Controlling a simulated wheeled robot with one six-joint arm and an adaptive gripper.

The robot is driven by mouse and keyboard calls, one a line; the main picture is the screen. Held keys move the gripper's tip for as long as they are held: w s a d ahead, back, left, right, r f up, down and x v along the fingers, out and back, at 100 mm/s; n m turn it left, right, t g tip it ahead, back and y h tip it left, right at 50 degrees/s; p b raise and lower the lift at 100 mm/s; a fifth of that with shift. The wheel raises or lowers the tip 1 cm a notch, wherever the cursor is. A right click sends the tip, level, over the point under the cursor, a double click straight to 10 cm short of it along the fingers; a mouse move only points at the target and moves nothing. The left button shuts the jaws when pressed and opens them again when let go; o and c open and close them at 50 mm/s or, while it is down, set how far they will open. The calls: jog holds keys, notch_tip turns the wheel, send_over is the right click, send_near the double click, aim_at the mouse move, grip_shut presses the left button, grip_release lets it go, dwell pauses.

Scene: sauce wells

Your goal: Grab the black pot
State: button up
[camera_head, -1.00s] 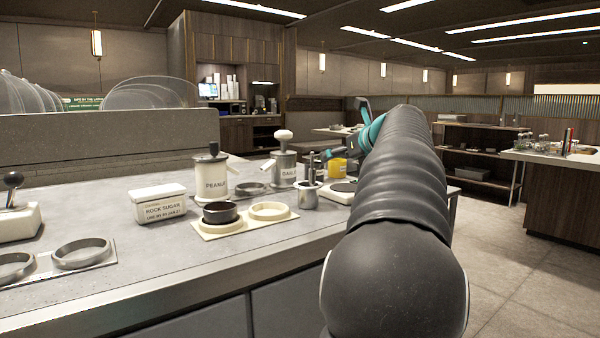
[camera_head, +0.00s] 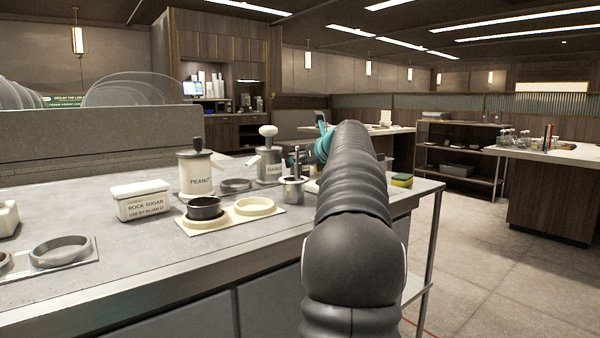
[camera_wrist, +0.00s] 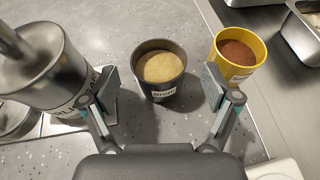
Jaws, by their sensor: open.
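In the wrist view a dark grey-black pot (camera_wrist: 160,93) with a front label and yellowish sauce stands upright on the counter. My gripper (camera_wrist: 160,82) is open, with one finger on each side of this pot and nothing held. The pot appears to be just beyond the fingertips; I cannot tell if either finger touches it. In the head view my arm hides the gripper's fingers and this pot. Another black pot (camera_head: 204,212) sits in the left ring of a cream two-ring holder (camera_head: 262,221).
A yellow pot (camera_wrist: 251,70) with red-brown sauce stands right of the dark pot. A metal pump container (camera_wrist: 62,78) is close to the left finger. Metal trays (camera_wrist: 283,38) lie at upper right.

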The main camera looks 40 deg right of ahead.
jog(key=shift+x, duration=1.15)
jog(key=c, duration=1.3)
jog(key=shift+c, duration=0.2)
jog(key=shift+r, duration=0.1)
